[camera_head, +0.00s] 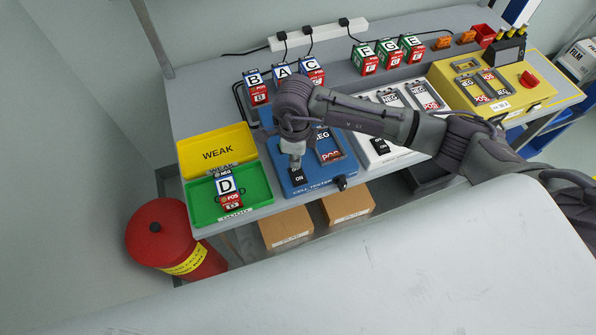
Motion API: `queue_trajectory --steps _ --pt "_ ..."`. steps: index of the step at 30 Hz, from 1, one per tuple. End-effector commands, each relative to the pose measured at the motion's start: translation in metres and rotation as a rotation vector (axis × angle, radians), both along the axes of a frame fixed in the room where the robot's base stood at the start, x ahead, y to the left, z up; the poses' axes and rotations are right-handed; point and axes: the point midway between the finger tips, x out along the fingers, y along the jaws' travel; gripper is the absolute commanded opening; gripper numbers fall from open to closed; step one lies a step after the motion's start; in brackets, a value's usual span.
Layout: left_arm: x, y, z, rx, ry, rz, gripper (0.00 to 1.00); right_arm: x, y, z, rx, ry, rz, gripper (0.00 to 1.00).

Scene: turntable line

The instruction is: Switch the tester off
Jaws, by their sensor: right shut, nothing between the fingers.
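The blue cell tester (313,186) stands on the bench in the middle of the camera_head view. A black switch (297,177) marked ON sits near its front left. A bay (331,153) marked NEG and POS lies to the right of the switch. A dark knob (341,183) is at the tester's front edge. My right gripper (295,163) points down just above and behind the switch, shut and empty. I cannot tell whether it touches the switch. My right arm hides the tester's back part. My left gripper is not in view.
Left of the tester are a yellow WEAK tray (188,160) and a green tray (202,212) holding cell D (229,188). Cells B (255,85), A and C stand behind. A white unit (400,155) and a yellow unit (530,95) are to the right.

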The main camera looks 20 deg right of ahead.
Motion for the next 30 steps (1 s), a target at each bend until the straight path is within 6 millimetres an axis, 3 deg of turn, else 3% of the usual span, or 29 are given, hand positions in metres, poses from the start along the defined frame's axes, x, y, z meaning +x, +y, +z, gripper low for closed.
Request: queue_trajectory --steps 30 --pt "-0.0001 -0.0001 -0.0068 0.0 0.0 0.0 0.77 0.0 -0.0001 -0.0073 0.0 0.0 0.0 0.0"
